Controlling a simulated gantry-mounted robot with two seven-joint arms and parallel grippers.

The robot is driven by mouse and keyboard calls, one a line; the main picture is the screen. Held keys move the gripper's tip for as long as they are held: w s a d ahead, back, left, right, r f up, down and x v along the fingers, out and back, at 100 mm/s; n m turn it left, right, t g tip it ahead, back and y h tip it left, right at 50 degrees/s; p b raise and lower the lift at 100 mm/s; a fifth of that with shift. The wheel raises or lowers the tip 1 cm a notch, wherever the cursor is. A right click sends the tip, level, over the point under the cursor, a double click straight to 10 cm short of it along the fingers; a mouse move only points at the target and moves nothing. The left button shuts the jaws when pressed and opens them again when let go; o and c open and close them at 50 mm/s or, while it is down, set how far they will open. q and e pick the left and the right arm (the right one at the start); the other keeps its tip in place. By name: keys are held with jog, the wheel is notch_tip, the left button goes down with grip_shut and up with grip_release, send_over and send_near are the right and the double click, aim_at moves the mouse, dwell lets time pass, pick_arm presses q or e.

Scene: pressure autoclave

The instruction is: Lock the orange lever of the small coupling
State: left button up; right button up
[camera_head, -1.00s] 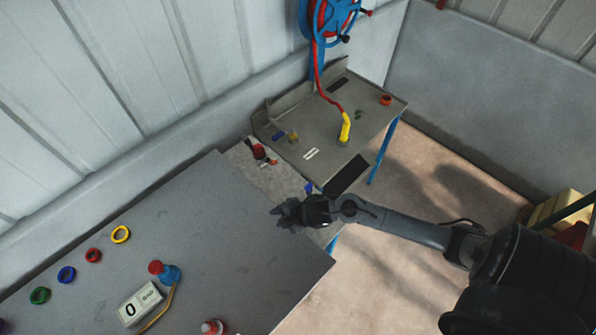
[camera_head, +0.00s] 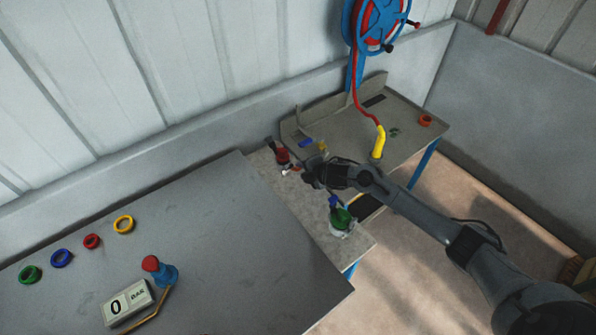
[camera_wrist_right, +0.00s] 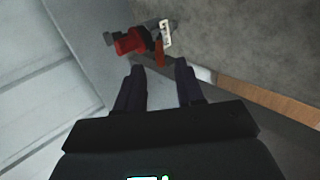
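The small coupling (camera_head: 283,156) is a red-bodied piece on the narrow light worktop behind the large grey table. It also shows in the right wrist view as a red body (camera_wrist_right: 130,41) with a pale plate. A reddish-orange lever (camera_wrist_right: 159,53) hangs from it towards my fingers. My right gripper (camera_head: 312,173) is just to the right of the coupling. In the right wrist view its two fingers (camera_wrist_right: 158,80) stand apart with nothing between them, the lever just beyond their tips. My left gripper is not in view.
A green and blue fitting (camera_head: 342,219) stands on the worktop's near end, under my right arm. A side table (camera_head: 400,110) behind holds a yellow nozzle (camera_head: 378,142) on a red hose. The large grey table (camera_head: 220,235) carries coloured rings and a gauge (camera_head: 128,303).

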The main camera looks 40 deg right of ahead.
aim_at(299, 170)
jog(key=shift+b+x, duration=0.35)
jog(key=shift+x, duration=2.1)
grip_shut()
